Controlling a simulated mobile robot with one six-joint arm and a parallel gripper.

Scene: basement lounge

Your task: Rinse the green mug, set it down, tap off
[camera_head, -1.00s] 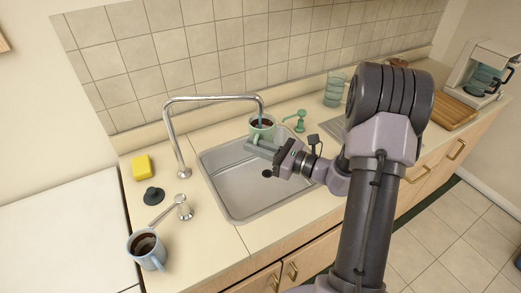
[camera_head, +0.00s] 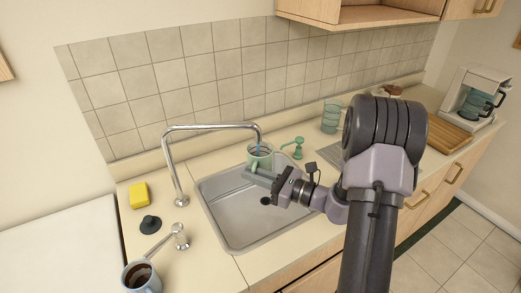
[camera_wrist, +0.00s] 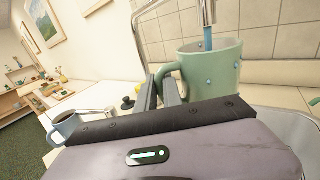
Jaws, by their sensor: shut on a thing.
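The green mug (camera_head: 260,158) is upright beneath the tap's spout, above the far part of the sink. A blue stream of water runs from the metal tap (camera_head: 205,127) into it. My gripper (camera_head: 258,176) is shut on the mug's handle; the fingers (camera_wrist: 164,90) show at the handle side. The tap's lever (camera_head: 163,243) stands on the counter left of the sink, swung toward the lower left.
The sink basin (camera_head: 245,220) is empty. A blue mug (camera_head: 146,282) with dark liquid stands front left. A black stopper (camera_head: 150,224) and yellow sponge (camera_head: 139,195) lie left of the sink. A green soap pump (camera_head: 298,148) and glass (camera_head: 331,118) stand behind right. Counter right of the lever is bare.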

